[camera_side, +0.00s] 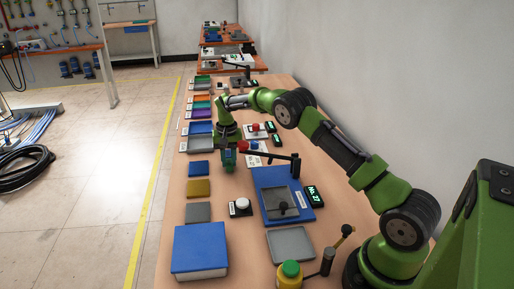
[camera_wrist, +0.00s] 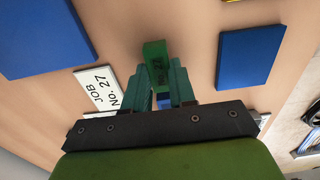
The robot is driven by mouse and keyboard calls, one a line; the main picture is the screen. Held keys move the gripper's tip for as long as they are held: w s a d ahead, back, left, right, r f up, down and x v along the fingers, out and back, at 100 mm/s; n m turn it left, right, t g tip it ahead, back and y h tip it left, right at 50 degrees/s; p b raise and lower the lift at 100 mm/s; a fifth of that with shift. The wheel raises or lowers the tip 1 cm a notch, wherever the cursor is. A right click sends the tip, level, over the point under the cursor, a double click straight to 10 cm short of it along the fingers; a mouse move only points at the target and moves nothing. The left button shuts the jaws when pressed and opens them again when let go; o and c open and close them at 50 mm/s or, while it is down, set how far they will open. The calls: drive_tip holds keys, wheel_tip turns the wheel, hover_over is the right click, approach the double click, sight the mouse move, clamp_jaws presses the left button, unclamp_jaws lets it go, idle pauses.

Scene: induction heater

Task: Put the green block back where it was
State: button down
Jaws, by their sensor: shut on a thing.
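The green block (camera_wrist: 156,60) is between my gripper's fingers in the wrist view, sticking out past the fingertips. My gripper (camera_wrist: 162,85) is shut on it. In the side view my gripper (camera_side: 229,160) points down over the middle of the table, just right of the blue square pad (camera_side: 198,168). The block is too small and too covered there to make out clearly. That blue pad also shows to the right of the block in the wrist view (camera_wrist: 250,57). I cannot tell how high the block is above the table.
Yellow (camera_side: 199,189) and grey (camera_side: 197,212) pads, a white button (camera_side: 241,204) and a blue box (camera_side: 200,248) are nearer. Coloured trays (camera_side: 201,128) line the far left.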

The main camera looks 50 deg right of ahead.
drive_tip(key=shift+f, duration=0.4)
drive_tip(key=c, duration=0.9)
unclamp_jaws()
drive_tip(key=shift+f, duration=0.15)
drive_tip(key=shift+c, duration=0.2)
